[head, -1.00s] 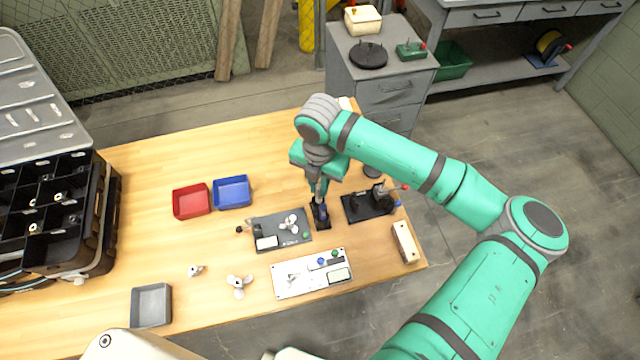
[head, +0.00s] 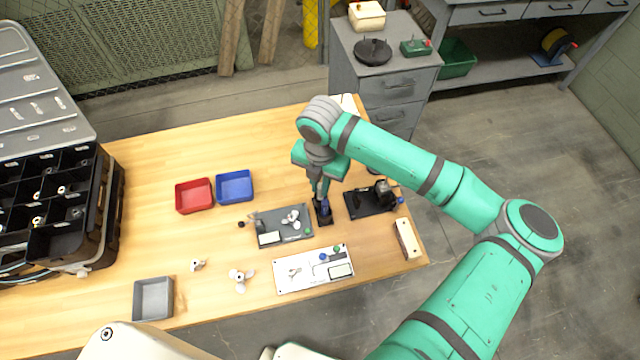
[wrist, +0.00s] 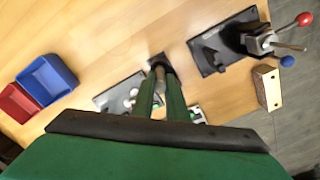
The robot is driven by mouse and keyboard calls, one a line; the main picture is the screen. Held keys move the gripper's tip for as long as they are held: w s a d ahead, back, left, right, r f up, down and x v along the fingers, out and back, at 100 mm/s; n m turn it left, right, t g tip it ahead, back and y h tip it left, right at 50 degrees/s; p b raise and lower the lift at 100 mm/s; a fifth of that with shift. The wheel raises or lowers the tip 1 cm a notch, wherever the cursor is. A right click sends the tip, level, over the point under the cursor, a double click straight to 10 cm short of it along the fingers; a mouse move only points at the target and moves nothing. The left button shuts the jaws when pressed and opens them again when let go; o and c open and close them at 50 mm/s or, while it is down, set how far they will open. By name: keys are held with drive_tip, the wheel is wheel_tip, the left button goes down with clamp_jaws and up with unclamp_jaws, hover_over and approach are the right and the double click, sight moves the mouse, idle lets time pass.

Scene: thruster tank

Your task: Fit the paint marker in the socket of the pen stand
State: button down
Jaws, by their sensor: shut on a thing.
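The pen stand (head: 325,222) is a small dark block on the wooden table, between the grey tray and the black fixture. My gripper (head: 321,193) is directly above it, pointing down, with its fingers close together. It is shut on the paint marker (head: 324,205), of which only a small dark blue part shows below the fingers. In the wrist view the fingertips (wrist: 160,72) meet at the dark stand (wrist: 155,58). The fingers hide most of the marker and the socket. I cannot tell whether the marker's tip is in the socket or just above it.
A black fixture (head: 362,206) with a lever stands close on the right. A grey tray (head: 268,238) with a white propeller lies close on the left. A white panel (head: 290,281) is in front. Red (head: 180,208) and blue (head: 220,202) bins stand further left. Bare table lies behind.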

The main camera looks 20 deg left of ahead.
drive_tip(key=shift+w+f, duration=0.15)
drive_tip(key=shift+w, duration=0.05)
drive_tip(key=c, duration=1.7)
unclamp_jaws()
drive_tip(key=shift+o, duration=0.2)
wheel_tip(320, 180, up, 15)
drive_tip(key=shift+d+f, duration=0.15)
drive_tip(key=shift+w, duration=0.1)
